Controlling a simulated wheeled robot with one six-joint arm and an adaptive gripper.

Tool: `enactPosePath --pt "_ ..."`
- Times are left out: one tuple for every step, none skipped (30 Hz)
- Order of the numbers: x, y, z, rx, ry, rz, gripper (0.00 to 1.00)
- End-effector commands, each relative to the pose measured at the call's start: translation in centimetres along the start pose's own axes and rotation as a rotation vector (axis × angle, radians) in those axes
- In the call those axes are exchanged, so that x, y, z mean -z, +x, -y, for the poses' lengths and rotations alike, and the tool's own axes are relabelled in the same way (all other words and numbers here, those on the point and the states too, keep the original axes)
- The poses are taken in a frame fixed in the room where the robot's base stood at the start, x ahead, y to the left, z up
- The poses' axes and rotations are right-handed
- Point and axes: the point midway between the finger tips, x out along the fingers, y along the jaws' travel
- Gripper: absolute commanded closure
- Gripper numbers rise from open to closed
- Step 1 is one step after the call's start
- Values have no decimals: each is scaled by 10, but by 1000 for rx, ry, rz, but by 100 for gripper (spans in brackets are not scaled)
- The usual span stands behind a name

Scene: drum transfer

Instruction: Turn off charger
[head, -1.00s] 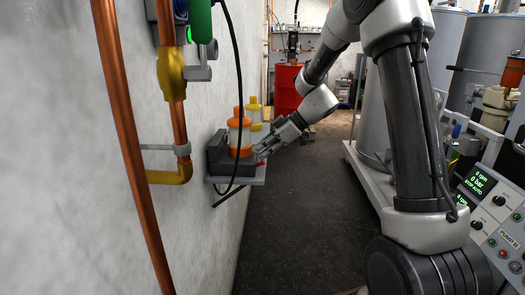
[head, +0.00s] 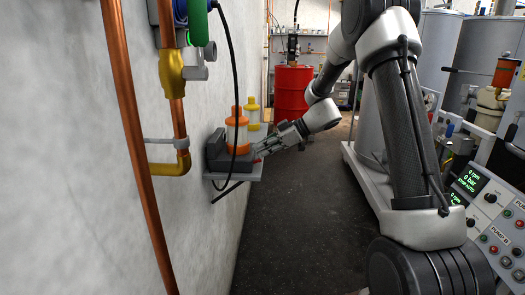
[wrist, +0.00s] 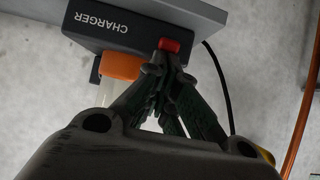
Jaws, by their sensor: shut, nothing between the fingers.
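The charger (head: 217,150) is a dark box on a small grey wall shelf (head: 240,172) at the left in the head view. In the wrist view the charger (wrist: 112,24) shows its white label, and a red switch (wrist: 169,46) sits on its edge. My gripper (head: 258,150) is shut and empty, reaching the charger from the right. In the wrist view my gripper's fingertips (wrist: 166,56) are right at the red switch and appear to touch it. An orange-capped container (head: 237,132) stands at the charger; its orange part (wrist: 122,66) shows beside my fingers.
A yellow-capped container (head: 253,113) stands just behind the orange one. A black cable (head: 236,75) hangs in front of the shelf. Copper pipes (head: 128,120) run down the wall. A red drum (head: 292,92) stands at the back. The floor between is clear.

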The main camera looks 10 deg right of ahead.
Motion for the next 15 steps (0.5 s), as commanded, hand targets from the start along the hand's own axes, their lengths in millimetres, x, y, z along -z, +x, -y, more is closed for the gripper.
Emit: enactPosePath --pt "-2 0 -2 -1 3 -13 100" --pt "-2 0 -4 -2 4 -24 100" --pt "-3 0 -5 -2 3 -40 100" --pt "-4 0 -6 -2 4 -54 100" --pt "-4 0 -7 -2 4 -70 100" --pt "-5 0 -8 -1 5 -93 100" --pt "-6 0 -10 -2 5 -111 100" --pt "-8 0 -10 -2 6 -132 100" --pt "-10 0 -10 -2 6 -161 100" --pt "-11 -1 -11 -2 7 -185 100" --pt "-12 -1 -11 -2 5 -200 100" --pt "-12 -2 -11 -2 2 -195 100" --pt "-14 -2 -11 -2 2 -195 100" --pt "-16 -2 -11 -1 2 -194 100" --pt "-18 -3 -11 -1 1 -194 100"
